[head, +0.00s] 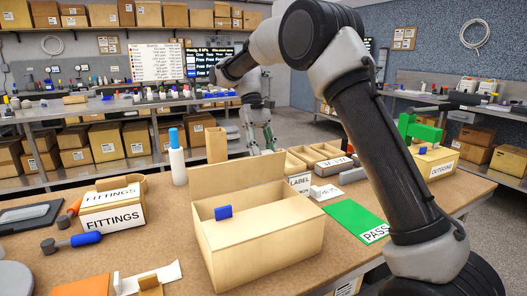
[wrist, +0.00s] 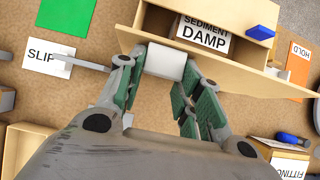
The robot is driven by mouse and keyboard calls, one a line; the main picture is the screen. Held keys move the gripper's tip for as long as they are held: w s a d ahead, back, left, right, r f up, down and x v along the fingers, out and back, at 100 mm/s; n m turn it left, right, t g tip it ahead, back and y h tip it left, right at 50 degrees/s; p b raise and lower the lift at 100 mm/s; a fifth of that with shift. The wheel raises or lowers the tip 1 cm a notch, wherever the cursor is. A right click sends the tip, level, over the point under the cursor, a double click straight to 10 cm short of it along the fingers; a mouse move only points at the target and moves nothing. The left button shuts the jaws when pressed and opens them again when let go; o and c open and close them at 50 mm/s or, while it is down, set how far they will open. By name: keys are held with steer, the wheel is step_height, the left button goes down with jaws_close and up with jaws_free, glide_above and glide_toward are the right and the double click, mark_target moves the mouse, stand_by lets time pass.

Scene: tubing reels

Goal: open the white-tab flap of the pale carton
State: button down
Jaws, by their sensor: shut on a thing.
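The pale carton (head: 270,252) stands at the front middle of the bench, its top open towards the head camera. A pale flap panel (head: 238,186) stands up along its far side. A blue tab (head: 223,212) shows at the carton. In the wrist view the carton (wrist: 150,22) holds a card reading SEDIMENT DAMP (wrist: 205,33), and the blue tab (wrist: 261,32) is at the right. My gripper (head: 262,148) is just beyond the flap. In the wrist view its fingers are shut on the white tab (wrist: 165,62) at the flap's edge. The fingertips partly hide the tab's sides.
A green PASS mat (head: 350,220) lies right, near partitioned trays (head: 322,155). The wrist view shows a SLIP card (wrist: 50,66) and an orange HOLD mat (wrist: 298,62).

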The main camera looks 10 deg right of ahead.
steer(key=shift+f, duration=0.2)
stand_by(0.6)
steer(key=c, duration=1)
jaws_free()
steer(key=shift+o, duration=0.2)
steer(key=shift+r, duration=0.1)
steer(key=v, duration=0.7)
steer(key=shift+w, duration=0.15)
steer(key=shift+r, duration=0.1)
